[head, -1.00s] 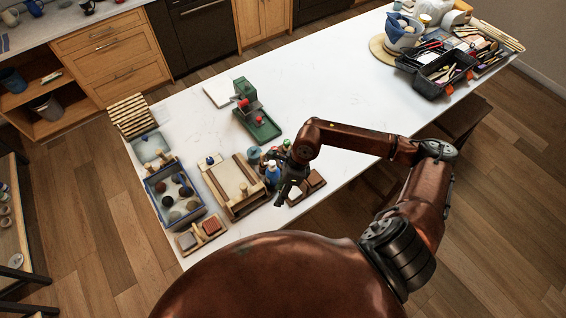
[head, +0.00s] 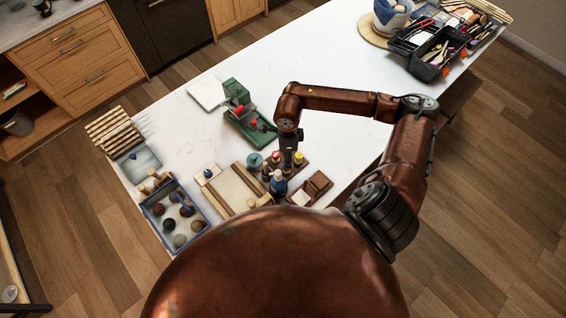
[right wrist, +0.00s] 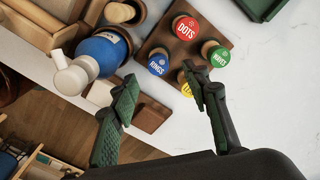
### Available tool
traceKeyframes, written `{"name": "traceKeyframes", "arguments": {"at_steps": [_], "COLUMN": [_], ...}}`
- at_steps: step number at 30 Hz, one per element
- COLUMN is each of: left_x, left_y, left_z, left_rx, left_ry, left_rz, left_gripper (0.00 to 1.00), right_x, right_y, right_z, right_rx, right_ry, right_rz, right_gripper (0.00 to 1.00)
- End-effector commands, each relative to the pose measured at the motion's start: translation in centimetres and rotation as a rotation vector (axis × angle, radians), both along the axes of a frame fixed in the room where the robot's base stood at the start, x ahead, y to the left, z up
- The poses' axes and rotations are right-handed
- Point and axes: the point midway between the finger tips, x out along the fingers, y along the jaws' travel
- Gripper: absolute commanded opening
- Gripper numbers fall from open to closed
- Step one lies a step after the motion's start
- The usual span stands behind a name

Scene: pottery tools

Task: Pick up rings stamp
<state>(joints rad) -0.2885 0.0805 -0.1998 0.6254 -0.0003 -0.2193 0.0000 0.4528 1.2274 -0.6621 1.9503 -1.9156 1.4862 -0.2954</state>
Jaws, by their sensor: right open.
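The rings stamp (right wrist: 158,65) has a blue round top with white lettering that reads RINGS. It stands at the near side of a dark wooden stamp block (right wrist: 170,34), next to a red DOTS stamp (right wrist: 186,27), a green stamp (right wrist: 219,56) and a partly hidden yellow stamp (right wrist: 187,89). My right gripper (right wrist: 160,77) is open and empty, its fingers spread with the rings stamp showing between and beyond the tips. In the head view my right gripper (head: 288,160) hangs over the stamp block and hides part of it. My left gripper is not in view.
A blue bottle with a white nozzle (right wrist: 97,55) stands close to the left finger. Brown and pale blocks (head: 318,184) lie to the right. A wooden slab board (head: 235,188) and a green press (head: 248,124) are nearby.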

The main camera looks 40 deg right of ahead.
Motion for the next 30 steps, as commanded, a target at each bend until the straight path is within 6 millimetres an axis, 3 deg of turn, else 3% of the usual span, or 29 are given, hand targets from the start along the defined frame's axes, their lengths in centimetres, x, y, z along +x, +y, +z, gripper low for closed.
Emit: {"name": "traceKeyframes", "arguments": {"at_steps": [9, 15, 23, 30], "left_x": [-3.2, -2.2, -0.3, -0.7], "left_y": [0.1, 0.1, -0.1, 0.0], "left_z": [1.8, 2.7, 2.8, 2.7], "left_rx": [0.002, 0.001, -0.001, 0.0], "left_ry": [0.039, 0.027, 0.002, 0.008], "left_rz": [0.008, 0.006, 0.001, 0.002], "left_gripper": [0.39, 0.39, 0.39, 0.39], "right_x": [0.0, 0.0, 0.1, 0.1], "right_y": [0.3, 0.3, 0.2, 0.2], "right_z": [-3.5, -6.2, -6.8, -6.7], "right_rx": [0.004, 0.003, 0.002, 0.002], "right_ry": [0.003, 0.001, 0.0, 0.0], "right_rz": [0.0, 0.0, 0.001, 0.001], "right_gripper": [0.43, 0.43, 0.43, 0.29]}}
